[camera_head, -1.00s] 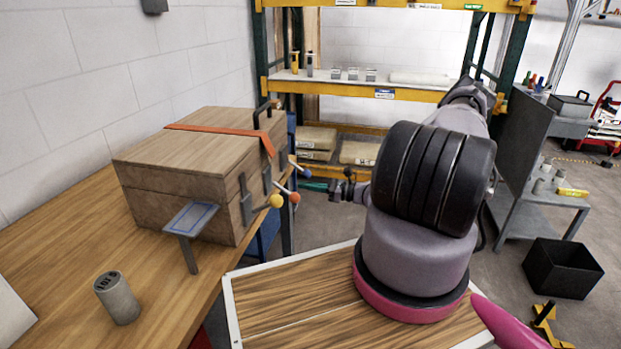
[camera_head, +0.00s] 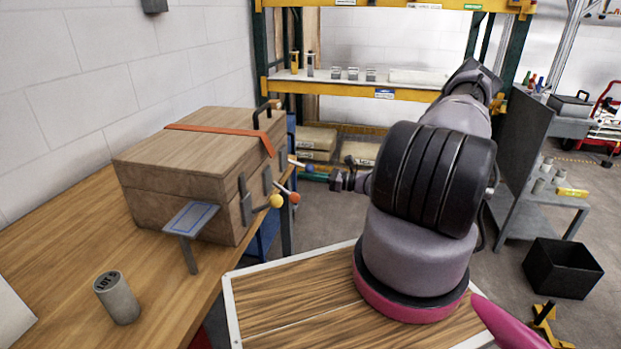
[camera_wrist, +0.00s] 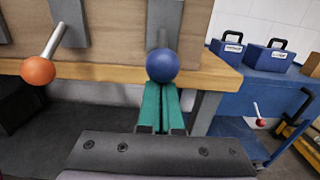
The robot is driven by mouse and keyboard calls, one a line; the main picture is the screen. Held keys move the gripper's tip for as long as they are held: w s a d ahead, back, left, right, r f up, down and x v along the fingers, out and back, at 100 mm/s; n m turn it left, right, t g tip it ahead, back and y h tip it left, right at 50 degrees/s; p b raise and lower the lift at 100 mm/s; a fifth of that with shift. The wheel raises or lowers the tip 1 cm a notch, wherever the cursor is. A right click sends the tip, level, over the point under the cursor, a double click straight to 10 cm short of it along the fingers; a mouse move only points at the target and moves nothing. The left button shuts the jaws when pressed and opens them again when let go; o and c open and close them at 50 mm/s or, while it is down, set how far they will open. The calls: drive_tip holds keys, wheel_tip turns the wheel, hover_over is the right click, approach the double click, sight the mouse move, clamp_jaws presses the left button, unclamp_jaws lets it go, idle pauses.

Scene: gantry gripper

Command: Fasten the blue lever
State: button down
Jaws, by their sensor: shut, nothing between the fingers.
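The blue lever's ball (camera_wrist: 163,66) sits in the middle of the wrist view, with its grey rod mostly hidden behind it. In the head view the blue lever (camera_head: 308,168) sticks out from the far end of the wooden box (camera_head: 180,207). My gripper (camera_wrist: 163,92) has its green fingers shut and empty, with the tips right below the blue ball. I cannot tell whether they touch it. In the head view my gripper (camera_head: 318,177) is small and partly hidden by my wrist. An orange strap (camera_head: 220,135) lies over the lid.
An orange-balled lever (camera_head: 294,198) and a yellow-balled lever (camera_head: 276,201) stand beside the blue one on the box front. A small tilted plate on a post (camera_head: 190,219) and a grey cylinder (camera_head: 118,298) are on the wooden table (camera_head: 60,265). Shelving (camera_head: 350,88) stands behind.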

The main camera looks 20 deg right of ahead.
sight(307, 166)
drive_tip(key=shift+r, duration=1.8)
drive_tip(key=shift+s+d+f, duration=0.65)
drive_tip(key=shift+d+f, duration=0.05)
drive_tip(key=shift+d, duration=0.25)
drive_tip(key=v, duration=0.6)
drive_tip(key=shift+s+d, duration=0.15)
drive_tip(key=shift+d, duration=0.15)
drive_tip(key=shift+r, duration=0.1)
